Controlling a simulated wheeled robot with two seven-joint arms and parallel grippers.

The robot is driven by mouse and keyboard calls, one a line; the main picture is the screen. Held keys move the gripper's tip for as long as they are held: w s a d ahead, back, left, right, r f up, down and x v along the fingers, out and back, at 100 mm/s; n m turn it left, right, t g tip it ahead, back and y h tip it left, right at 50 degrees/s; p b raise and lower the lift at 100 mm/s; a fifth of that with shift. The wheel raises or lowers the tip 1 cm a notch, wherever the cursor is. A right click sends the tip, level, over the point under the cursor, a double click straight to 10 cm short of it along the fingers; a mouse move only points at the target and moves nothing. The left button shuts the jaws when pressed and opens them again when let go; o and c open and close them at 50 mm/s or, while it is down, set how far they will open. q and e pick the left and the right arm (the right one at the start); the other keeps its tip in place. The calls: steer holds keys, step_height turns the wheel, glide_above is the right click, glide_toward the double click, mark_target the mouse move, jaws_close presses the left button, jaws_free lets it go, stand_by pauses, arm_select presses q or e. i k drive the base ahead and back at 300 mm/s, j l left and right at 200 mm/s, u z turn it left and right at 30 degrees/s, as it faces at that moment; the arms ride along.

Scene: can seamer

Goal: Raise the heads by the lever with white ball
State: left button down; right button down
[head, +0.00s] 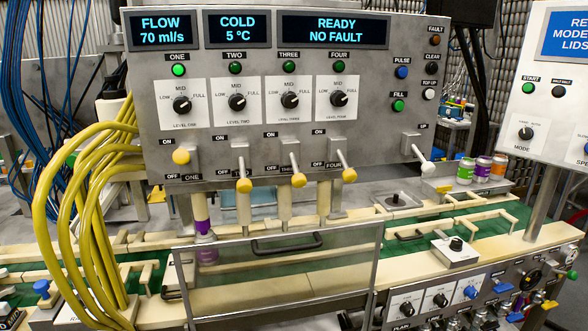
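The lever with the white ball (427,168) is at the lower right of the grey control panel (380,110), below a small "UP" label. Its ball hangs low, below the lever's mount (415,145). The filling heads (284,205) hang under the panel in a row. The leftmost head reaches down to a purple can (203,227), partly behind the clear guard; whether they touch I cannot tell. The display reads "READY NO FAULT" (334,31). Neither of my grippers is in view.
Several yellow-ball levers (299,180) line the panel's lower edge; the leftmost ball (181,157) sits higher. A clear guard with a black handle (287,243) stands in front. Thick yellow hoses (75,180) bulge at the left. Coloured cans (482,168) stand in a tray at right.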

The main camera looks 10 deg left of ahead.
mark_target(428, 167)
steer(key=u, duration=0.2)
steer(key=i+l+u, duration=0.1)
steer(key=l+u, duration=0.7)
steer(key=l, duration=0.9)
steer(key=k+l+u, duration=0.15)
steer(key=l, duration=1.4)
steer(key=u, duration=0.05)
